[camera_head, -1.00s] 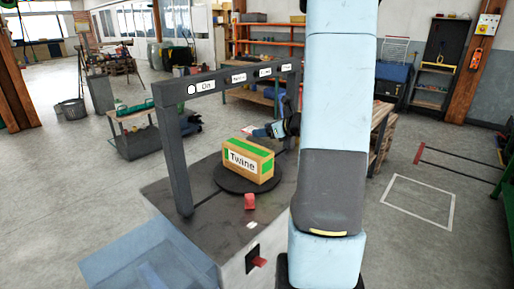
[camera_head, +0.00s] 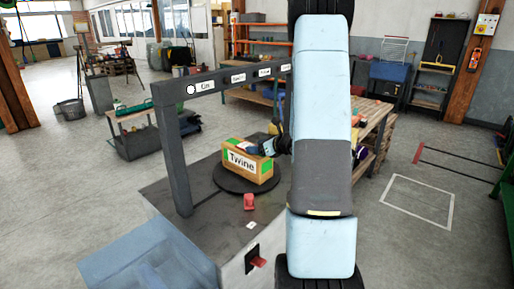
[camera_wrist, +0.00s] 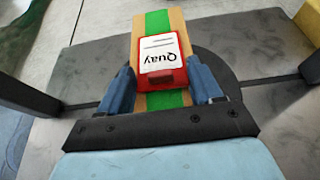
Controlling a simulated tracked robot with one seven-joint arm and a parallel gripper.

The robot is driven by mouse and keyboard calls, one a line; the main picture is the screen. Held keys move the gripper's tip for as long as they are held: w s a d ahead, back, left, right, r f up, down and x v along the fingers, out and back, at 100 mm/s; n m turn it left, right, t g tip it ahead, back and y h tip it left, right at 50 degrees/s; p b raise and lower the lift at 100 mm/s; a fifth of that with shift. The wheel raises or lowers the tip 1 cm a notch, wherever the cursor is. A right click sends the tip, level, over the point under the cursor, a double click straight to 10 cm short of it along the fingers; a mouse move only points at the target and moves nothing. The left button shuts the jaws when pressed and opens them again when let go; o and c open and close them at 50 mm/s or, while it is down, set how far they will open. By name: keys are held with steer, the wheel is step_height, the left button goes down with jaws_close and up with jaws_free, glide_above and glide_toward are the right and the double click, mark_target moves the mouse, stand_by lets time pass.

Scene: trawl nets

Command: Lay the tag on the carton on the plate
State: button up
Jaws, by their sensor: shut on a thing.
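The tag (camera_wrist: 158,62), a red block with a white label reading "Quay", is held between the blue fingers of my gripper (camera_wrist: 163,84) in the wrist view. The brown carton (camera_head: 237,172) with green tape and a "Twine" label stands on the dark round plate (camera_head: 225,183). The carton's top with its green strip (camera_wrist: 157,22) lies below the tag in the wrist view. In the head view my gripper (camera_head: 266,148) is at the carton's top. Whether the tag touches the carton cannot be told.
A grey frame (camera_head: 170,150) with small labels on its crossbeam spans the bench (camera_head: 196,238) around the plate. A red block (camera_head: 249,202) and a small white card (camera_head: 251,225) lie in front of the plate. A red lever (camera_head: 259,262) sticks out of the bench front.

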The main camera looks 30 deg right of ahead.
steer(key=shift+s+f, duration=0.1)
steer(key=shift+f, duration=0.3)
